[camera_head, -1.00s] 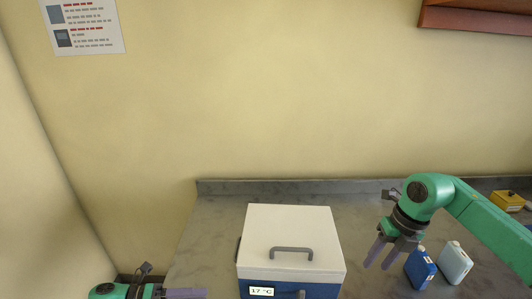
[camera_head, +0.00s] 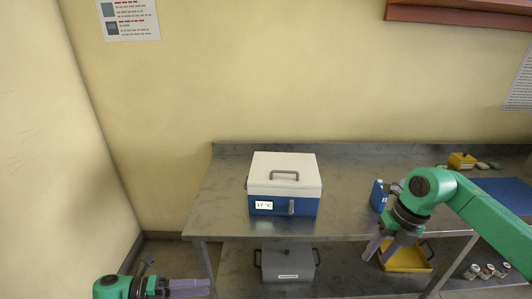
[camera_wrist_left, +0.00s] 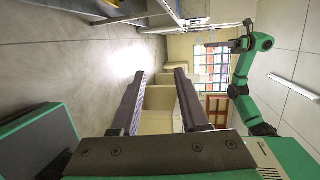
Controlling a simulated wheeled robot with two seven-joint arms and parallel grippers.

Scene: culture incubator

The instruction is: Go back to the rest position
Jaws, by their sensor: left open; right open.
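My left gripper (camera_head: 188,287) is at the bottom left of the head view, in front of the bench and empty. In the left wrist view its two fingers (camera_wrist_left: 158,100) stand apart with nothing between them. My right gripper (camera_head: 378,251) hangs fingers down in front of the bench at the right, apart and empty. The white and blue incubator box (camera_head: 284,182) stands on the bench with its lid shut and its display reading 17 °C.
The grey bench (camera_head: 222,205) has a lower shelf with a grey case (camera_head: 288,264) and a yellow tray (camera_head: 405,258). A blue bottle (camera_head: 378,195) stands near my right arm. A yellow box (camera_head: 461,160) and a blue mat (camera_head: 503,192) lie farther right. Floor at the left is clear.

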